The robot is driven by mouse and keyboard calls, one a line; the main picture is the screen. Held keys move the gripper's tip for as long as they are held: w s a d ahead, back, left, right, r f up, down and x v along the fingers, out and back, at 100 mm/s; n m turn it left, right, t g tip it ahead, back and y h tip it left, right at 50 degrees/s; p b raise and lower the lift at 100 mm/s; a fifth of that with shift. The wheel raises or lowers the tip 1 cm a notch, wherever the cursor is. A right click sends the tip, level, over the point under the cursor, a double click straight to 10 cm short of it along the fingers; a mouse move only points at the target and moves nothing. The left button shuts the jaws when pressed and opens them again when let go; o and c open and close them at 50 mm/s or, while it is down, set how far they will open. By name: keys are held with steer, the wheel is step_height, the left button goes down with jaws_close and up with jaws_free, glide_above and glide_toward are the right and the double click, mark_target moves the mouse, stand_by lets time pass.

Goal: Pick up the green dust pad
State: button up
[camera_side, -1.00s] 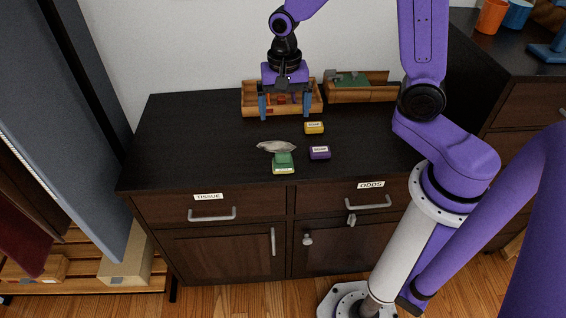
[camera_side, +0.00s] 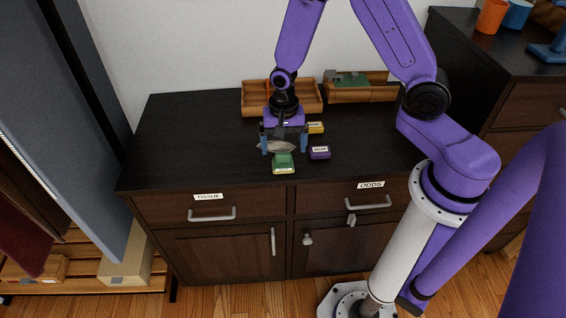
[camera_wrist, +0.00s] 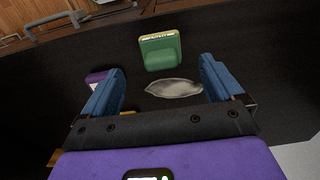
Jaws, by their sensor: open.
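The green dust pad (camera_side: 283,160) lies near the front edge of the dark cabinet top, with a pale label on its front side. It also shows in the wrist view (camera_wrist: 160,52), beyond the fingertips and roughly centred between them. My gripper (camera_side: 284,148) is open and empty, low over the cabinet top and just behind the pad. In the wrist view its two blue fingers (camera_wrist: 160,78) stand wide apart. A grey, crumpled, flat piece (camera_wrist: 174,88) lies between the fingers, behind the pad; in the side view (camera_side: 274,147) the gripper partly covers it.
A purple labelled block (camera_side: 320,153) sits right of the pad. A yellow block (camera_side: 316,127) sits behind it, partly hidden. A wooden tray (camera_side: 252,108) and another wooden box (camera_side: 360,95) stand at the back. The left of the cabinet top is clear.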

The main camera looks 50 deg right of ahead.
mark_target(283, 154)
steer(key=shift+w+f, duration=0.1)
steer(key=shift+f, duration=2.75)
steer(key=c, duration=1.1)
